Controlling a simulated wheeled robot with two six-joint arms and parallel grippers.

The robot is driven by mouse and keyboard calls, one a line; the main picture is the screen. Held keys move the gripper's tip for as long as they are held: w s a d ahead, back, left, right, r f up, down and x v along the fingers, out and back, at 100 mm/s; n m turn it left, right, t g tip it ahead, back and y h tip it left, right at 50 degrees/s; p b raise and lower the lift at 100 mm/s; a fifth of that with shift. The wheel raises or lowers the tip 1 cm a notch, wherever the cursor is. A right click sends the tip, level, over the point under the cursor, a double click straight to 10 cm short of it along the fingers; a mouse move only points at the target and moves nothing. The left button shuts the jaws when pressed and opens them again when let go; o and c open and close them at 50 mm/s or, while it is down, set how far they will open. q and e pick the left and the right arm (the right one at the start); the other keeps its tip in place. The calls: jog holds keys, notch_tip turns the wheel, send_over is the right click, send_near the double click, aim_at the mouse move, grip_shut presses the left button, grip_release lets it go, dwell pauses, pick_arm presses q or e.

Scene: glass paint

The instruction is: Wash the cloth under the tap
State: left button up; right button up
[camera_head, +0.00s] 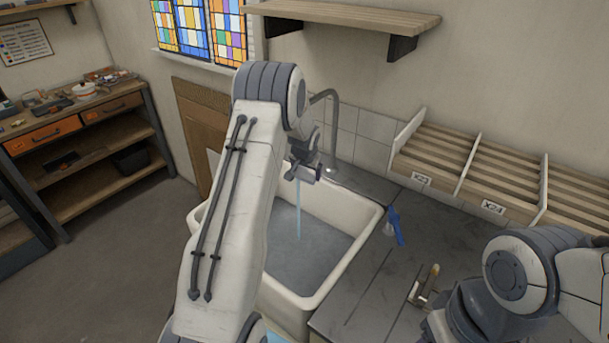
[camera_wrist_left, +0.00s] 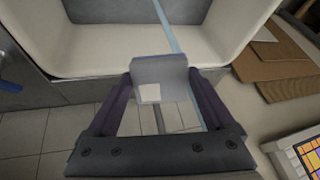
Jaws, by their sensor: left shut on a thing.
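My left gripper (camera_head: 304,172) hangs over the white sink (camera_head: 352,262), close to the curved grey tap (camera_head: 333,97). In the left wrist view the gripper (camera_wrist_left: 160,85) is shut on a small grey piece with a pale patch, which I take for the cloth (camera_wrist_left: 168,66). A thin stream of water (camera_head: 298,212) falls by the gripper into the sink. It also shows in the left wrist view (camera_wrist_left: 166,25), close to the cloth; I cannot tell whether it touches it. In the head view the cloth cannot be made out. My right gripper is out of sight; only its arm shows.
A slatted wooden rack (camera_head: 470,165) stands behind. A shelf (camera_head: 350,15) is overhead. A workbench (camera_head: 85,140) stands far left.

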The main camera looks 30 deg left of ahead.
pick_arm(q)
jog(key=shift+d, duration=0.15)
jog(key=shift+s+a+p, duration=0.2)
jog(key=shift+a+p, duration=0.25)
jog(key=shift+a, duration=0.15)
jog(key=shift+d, duration=0.1)
jog(key=shift+w+d+b, duration=0.25)
jog(key=shift+d+b, duration=0.25)
jog(key=shift+b, duration=0.2)
jog(key=shift+s+d+f+b, duration=0.15)
jog(key=shift+s+d+b, duration=0.1)
jog(key=shift+s+b, duration=0.4)
jog(key=s+d+b, duration=0.2)
jog(key=s+b, duration=0.3)
jog(key=s, duration=0.1)
jog(key=shift+d, duration=0.4)
